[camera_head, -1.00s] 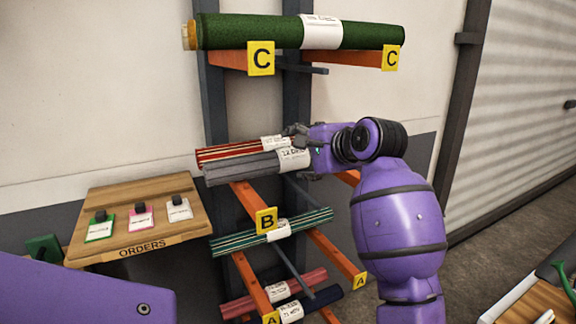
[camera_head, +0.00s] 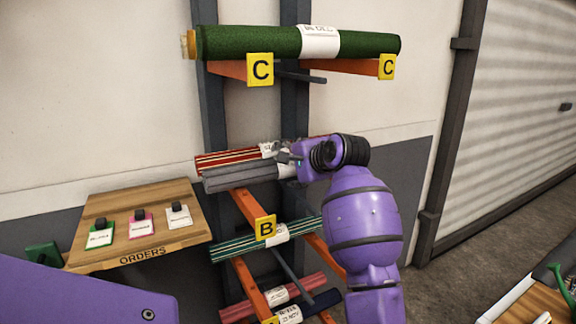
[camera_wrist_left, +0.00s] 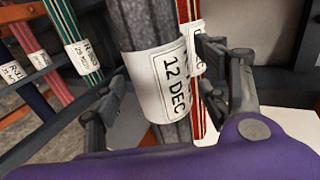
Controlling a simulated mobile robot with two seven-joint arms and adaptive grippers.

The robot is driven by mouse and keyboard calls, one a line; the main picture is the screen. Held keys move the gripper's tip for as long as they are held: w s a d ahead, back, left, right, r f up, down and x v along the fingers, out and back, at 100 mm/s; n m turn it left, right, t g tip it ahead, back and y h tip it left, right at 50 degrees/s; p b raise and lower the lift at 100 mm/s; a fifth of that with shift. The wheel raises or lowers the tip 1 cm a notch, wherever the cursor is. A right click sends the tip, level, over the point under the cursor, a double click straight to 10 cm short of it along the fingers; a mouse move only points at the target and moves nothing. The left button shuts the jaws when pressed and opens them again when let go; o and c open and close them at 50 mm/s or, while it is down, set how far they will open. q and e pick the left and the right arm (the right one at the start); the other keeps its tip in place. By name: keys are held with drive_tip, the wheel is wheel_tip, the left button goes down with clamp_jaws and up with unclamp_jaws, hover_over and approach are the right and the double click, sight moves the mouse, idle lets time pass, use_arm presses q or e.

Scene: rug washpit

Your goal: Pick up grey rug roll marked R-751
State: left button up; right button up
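The grey rug roll (camera_head: 238,177) lies on the rack's middle level, in front of a red striped roll (camera_head: 228,158). In the left wrist view the grey roll (camera_wrist_left: 155,30) fills the middle, with a white label (camera_wrist_left: 165,85) reading "12 DEC"; I cannot read R-751 on it. My left gripper (camera_head: 289,155) is at the roll's label end in the head view. In the left wrist view its fingers (camera_wrist_left: 165,90) are spread on either side of the grey roll, with gaps visible. The red striped roll shows just behind the grey one. My right gripper is not in view.
A green roll (camera_head: 250,42) lies on the top level C. A green striped roll (camera_head: 240,242) and a pink roll (camera_head: 260,297) lie lower. The ORDERS board (camera_head: 155,245) with several tags stands left. A shutter door (camera_head: 510,130) is at right.

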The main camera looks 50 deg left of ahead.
use_arm(q)
drive_tip(key=c, duration=1.4)
drive_tip(key=shift+r, duration=0.1)
clamp_jaws()
drive_tip(key=shift+r, duration=0.1)
